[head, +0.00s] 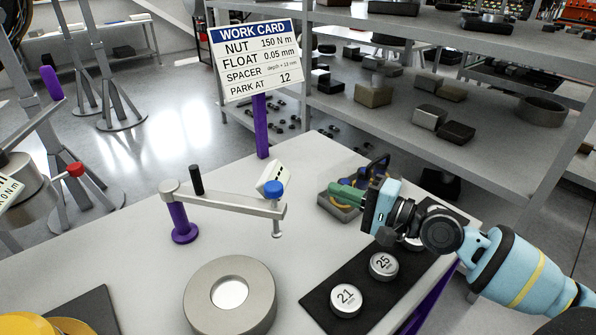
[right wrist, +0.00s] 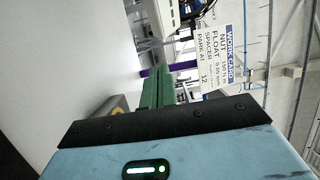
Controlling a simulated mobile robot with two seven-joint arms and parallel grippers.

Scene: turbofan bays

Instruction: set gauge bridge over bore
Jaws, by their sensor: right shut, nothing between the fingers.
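A thick grey ring with a round bore (head: 231,297) sits on the pale table. Behind it a flat metal swing arm (head: 230,200) on a purple post reaches right, with an upright black handle. Its free end has a blue knob, a small probe below and a tilted white readout (head: 271,177) behind; the end is beyond the ring, not over the bore. My right gripper (head: 334,192) is shut and empty, its green fingers pointing left above a grey block (head: 340,207). The fingers also show together in the right wrist view (right wrist: 160,75). My left gripper is out of view.
A dark mat (head: 322,297) holds round weights or spacers, some marked 21 and 25. A dark blue arched part stands behind my right gripper. A work card (head: 254,60) rises at the back edge. A red-knobbed tool (head: 74,170) is at left. Shelves stand behind.

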